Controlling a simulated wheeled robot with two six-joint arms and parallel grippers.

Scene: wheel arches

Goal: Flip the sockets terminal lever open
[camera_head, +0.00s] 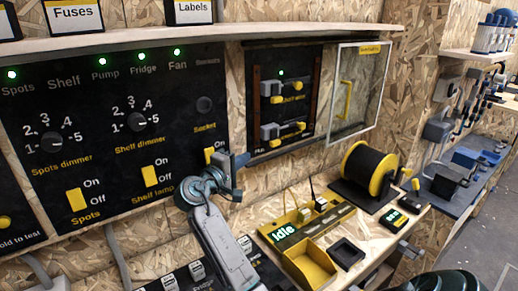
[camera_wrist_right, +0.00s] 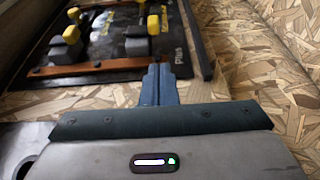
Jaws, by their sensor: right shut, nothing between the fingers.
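The black terminal panel (camera_head: 288,62) is on the wall at centre. It carries two grey terminals, an upper one (camera_head: 270,88) and a lower one (camera_head: 269,132), each with yellow-tipped levers such as the upper right one (camera_head: 298,86) and the lower right one (camera_head: 299,126). The labels are too small to tell which is the sockets terminal. The wrist view shows grey terminals (camera_wrist_right: 137,46) and yellow tips (camera_wrist_right: 153,25) beyond my fingers. My right gripper (camera_head: 240,160) is shut and empty, below left of the panel and apart from the levers; its blue fingers (camera_wrist_right: 160,82) are together.
A clear door (camera_head: 362,95) with a yellow handle stands open right of the panel. The switch board (camera_head: 105,100) is to the left. A cable spool (camera_head: 370,170), a yellow tray (camera_head: 308,264) and an "Idle" display (camera_head: 285,233) are on the bench below.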

